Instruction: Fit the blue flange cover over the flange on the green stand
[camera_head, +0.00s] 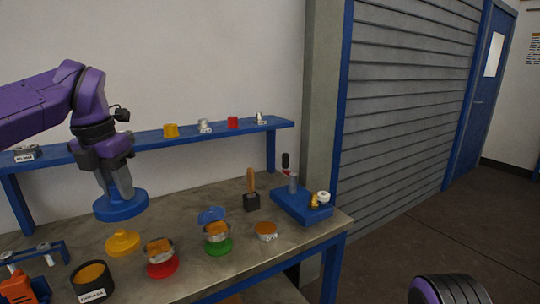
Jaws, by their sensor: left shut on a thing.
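The blue flange cover (120,207), a wide round disc, hangs level under my left gripper (119,190), which is shut on its top. It is above the left part of the bench, over and behind a yellow cover. The green stand (218,247) is on the bench to the right of it. A metal flanged vessel (217,233) with orange-brown contents sits on the stand. A tilted blue piece (211,214) shows at the back of its rim; whether it is attached cannot be told. My right gripper is out of view.
On the bench are the yellow cover (122,243), a red stand (163,267) with a vessel, a black container (92,281), a small bowl (266,231), a brush in a black block (251,201) and a blue tray (300,206). A blue shelf (218,132) runs behind.

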